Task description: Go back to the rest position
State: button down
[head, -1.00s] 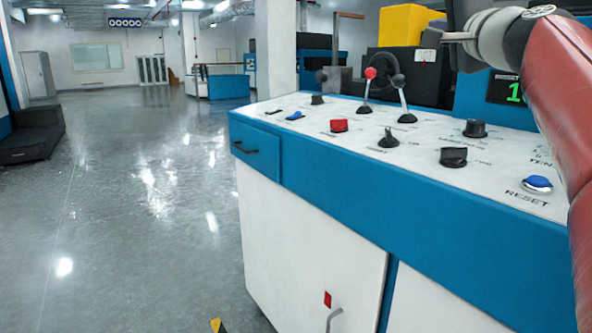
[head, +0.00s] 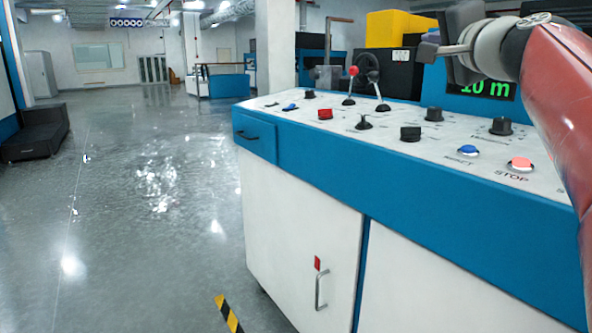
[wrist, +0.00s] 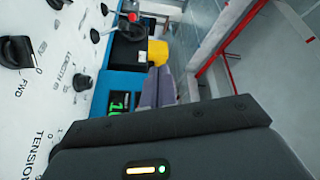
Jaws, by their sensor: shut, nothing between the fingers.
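My gripper (head: 428,50) shows at the upper right of the head view, held in the air above the back of the console. Its fingers (wrist: 157,88) appear closed together in the wrist view, with nothing seen between them. The red arm behind it comes in from the right edge. The white-topped console (head: 300,210) stands below and apart from the gripper, with several black knobs, two levers, a blue RESET button (head: 468,150) and a red STOP button (head: 521,164).
A green-digit display (head: 487,89) stands behind the panel, partly hidden by my arm. A drawer (head: 255,135) and a cabinet door handle (head: 320,290) are on the console's front. Striped floor tape (head: 229,315) lies beside it. The shiny floor at left is open; a dark platform (head: 35,135) stands far left.

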jog(key=s+a+f+n+g, duration=0.25)
jog(key=s+f, duration=0.25)
jog(key=f, duration=0.4)
jog(key=s+a+f+n+g, duration=0.2)
jog(key=s+a+f+g, duration=0.15)
jog(key=f, duration=0.65)
jog(key=s+a+f+n+g, duration=0.3)
jog(key=s+f, duration=0.2)
jog(key=f, duration=0.4)
jog(key=s+d+f+n+g+h, duration=0.1)
jog(key=s+f+n+g, duration=0.1)
jog(key=s+f, duration=0.65)
jog(key=s+f+n+g+h, duration=0.25)
jog(key=s+f, duration=0.25)
jog(key=f, duration=0.6)
notch_tip(320, 180, down, 9)
jog(key=b, duration=1)
notch_tip(320, 180, up, 12)
jog(key=p, duration=1.2)
jog(key=shift+y, duration=0.45)
jog(key=shift+r, duration=0.1)
